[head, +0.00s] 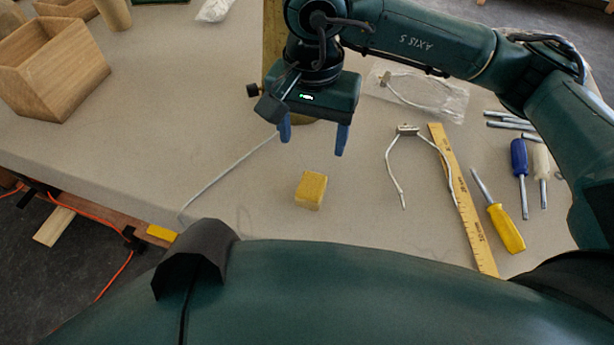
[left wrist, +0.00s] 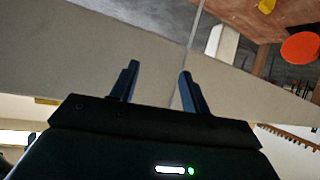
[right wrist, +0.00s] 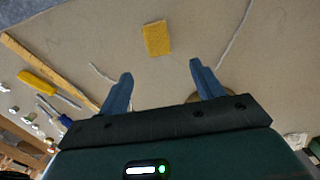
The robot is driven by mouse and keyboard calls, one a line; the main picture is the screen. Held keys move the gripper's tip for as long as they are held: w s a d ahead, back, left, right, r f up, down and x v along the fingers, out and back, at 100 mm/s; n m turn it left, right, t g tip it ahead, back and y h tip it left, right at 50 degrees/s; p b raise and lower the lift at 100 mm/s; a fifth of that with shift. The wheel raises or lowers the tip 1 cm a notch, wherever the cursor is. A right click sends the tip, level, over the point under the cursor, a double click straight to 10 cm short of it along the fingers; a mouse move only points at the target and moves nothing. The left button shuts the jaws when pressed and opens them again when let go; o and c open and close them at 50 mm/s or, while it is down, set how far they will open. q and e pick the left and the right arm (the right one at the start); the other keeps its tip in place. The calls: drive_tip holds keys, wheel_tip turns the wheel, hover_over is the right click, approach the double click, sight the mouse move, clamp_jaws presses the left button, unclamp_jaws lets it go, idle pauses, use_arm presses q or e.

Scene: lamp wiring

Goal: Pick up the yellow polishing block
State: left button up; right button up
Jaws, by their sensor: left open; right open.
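The yellow polishing block (head: 311,190) lies on the table near its front edge in the head view. My right gripper (head: 313,142) is open and empty, above and behind the block. In the right wrist view the block (right wrist: 156,38) shows beyond and between the open fingertips (right wrist: 161,68), apart from them. My left gripper (left wrist: 157,72) shows in the left wrist view, open and empty, with a table edge and the floor beyond it. The left gripper is not seen in the head view.
Right of the block lie a white wire with a socket (head: 407,130), a wooden ruler (head: 462,200), a yellow screwdriver (head: 505,228) and a blue screwdriver (head: 519,160). A white cord (head: 230,170) runs left of the block. A wooden box (head: 50,65) stands at far left.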

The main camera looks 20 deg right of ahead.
hover_over(313, 180)
wheel_tip(313, 180, down, 6)
drive_tip(key=shift+s+a+f+p, duration=0.1)
drive_tip(key=shift+p, duration=0.2)
drive_tip(key=shift+f, duration=0.5)
wheel_tip(313, 180, down, 4)
drive_tip(key=shift+f+p, duration=0.2)
drive_tip(key=shift+p, duration=0.45)
use_arm(q)
drive_tip(key=shift+s+a+r, duration=0.1)
drive_tip(key=shift+s+a, duration=0.05)
drive_tip(key=shift+a, duration=0.25)
use_arm(e)
drive_tip(key=shift+f, duration=0.35)
